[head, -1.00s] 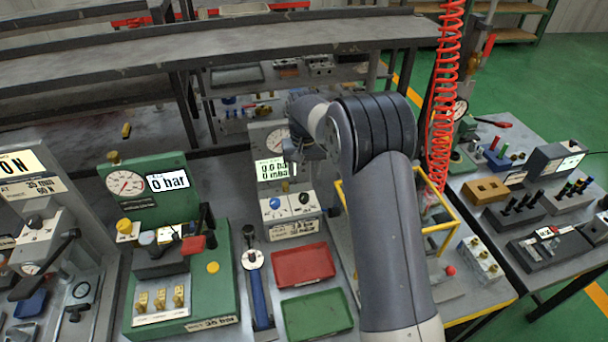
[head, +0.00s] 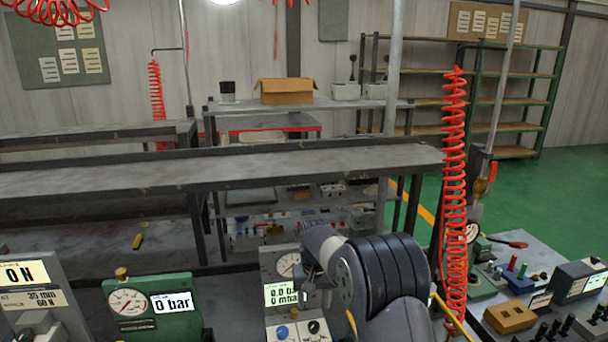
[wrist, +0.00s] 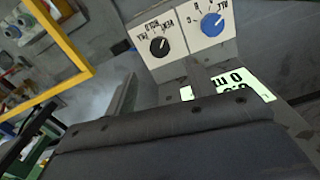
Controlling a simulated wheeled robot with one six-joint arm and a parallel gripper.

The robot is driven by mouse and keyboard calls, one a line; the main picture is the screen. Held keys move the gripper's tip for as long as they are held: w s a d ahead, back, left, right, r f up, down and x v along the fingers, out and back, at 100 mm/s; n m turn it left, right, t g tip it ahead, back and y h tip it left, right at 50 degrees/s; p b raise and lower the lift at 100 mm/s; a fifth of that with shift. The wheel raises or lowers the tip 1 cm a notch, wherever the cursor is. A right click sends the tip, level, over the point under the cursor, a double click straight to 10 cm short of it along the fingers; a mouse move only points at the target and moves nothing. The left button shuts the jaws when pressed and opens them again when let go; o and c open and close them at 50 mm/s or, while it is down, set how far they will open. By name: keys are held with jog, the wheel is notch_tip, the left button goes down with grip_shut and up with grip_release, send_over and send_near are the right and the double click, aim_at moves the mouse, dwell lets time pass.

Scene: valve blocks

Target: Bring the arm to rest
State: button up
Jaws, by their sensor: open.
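My arm rises at the lower right of the head view, its dark elbow bent over the bench. My gripper (head: 316,284) hangs at the arm's far end, in front of the grey gauge panel (head: 268,266); its fingers are small and partly hidden there, but it is open. I see nothing held in it. In the wrist view a dark part of my own arm end fills the bottom. Beyond it are a white control box (wrist: 186,42) with a black and a blue knob, and a lit display (wrist: 245,88), seen upside down.
A green gauge stand (head: 150,311) reading 0 bar is at lower left. A yellow frame (wrist: 62,45) is close by in the wrist view. A red coiled hose (head: 455,180) hangs right of my arm. A long grey shelf (head: 230,170) crosses behind; green floor (head: 560,190) is open at right.

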aim_at(314, 324)
notch_tip(314, 324, down, 8)
jog(key=b, duration=0.4)
jog(key=shift+f+b, duration=0.1)
jog(key=shift+b, duration=0.3)
notch_tip(314, 324, up, 12)
jog(key=p, duration=0.8)
notch_tip(314, 324, down, 12)
jog(key=b, duration=0.8)
jog(key=shift+n, duration=0.6)
jog(key=n+p, duration=0.1)
jog(key=n, duration=0.2)
jog(key=n+p, duration=0.1)
jog(key=n, duration=0.4)
jog(key=shift+p, duration=0.4)
notch_tip(314, 324, up, 8)
jog(key=shift+b, duration=0.8)
